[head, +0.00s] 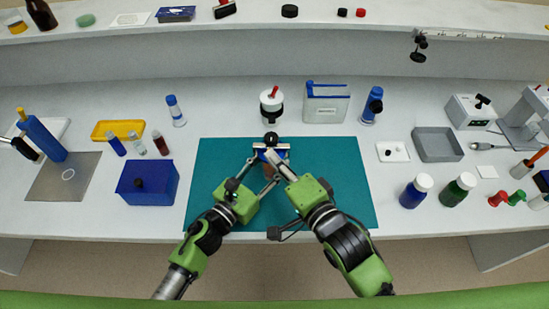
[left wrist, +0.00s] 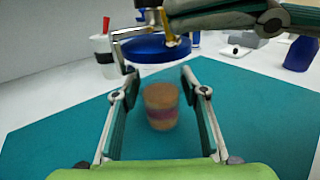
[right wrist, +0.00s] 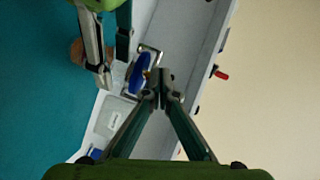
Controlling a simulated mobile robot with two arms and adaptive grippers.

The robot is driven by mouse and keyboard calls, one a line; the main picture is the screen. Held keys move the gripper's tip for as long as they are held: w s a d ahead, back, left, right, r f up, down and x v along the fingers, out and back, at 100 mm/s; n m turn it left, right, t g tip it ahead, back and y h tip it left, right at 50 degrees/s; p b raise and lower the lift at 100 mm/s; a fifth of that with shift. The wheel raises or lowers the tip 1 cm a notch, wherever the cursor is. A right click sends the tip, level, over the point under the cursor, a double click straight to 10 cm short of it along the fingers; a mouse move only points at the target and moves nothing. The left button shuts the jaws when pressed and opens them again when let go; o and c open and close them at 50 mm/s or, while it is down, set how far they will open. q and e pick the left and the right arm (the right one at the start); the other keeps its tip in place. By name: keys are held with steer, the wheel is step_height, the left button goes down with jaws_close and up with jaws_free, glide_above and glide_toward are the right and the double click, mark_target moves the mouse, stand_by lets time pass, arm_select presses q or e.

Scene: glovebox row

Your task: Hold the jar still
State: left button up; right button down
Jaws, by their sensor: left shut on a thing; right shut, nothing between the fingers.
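A brown jar (left wrist: 161,105) with a purple band stands upright on the teal mat. It shows small in the head view (head: 268,171), partly behind my grippers.
A white pot with a red stick (head: 271,105) and a blue-topped clear box (head: 326,103) stand behind the mat (head: 345,200). A blue box (head: 148,184) is to the left. Blue and green bottles (head: 458,189) are to the right. The mat's sides are clear.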

stand_by(0.9)
steer(key=f+v, duration=0.1)
steer(key=v, duration=1.3)
steer(key=shift+d+f, duration=0.1)
steer(key=r+x, duration=0.1)
steer(key=x, duration=1.2)
steer(key=shift+w+m+t, duration=0.4)
steer(key=shift+w, duration=0.05)
steer(key=shift+f, duration=0.1)
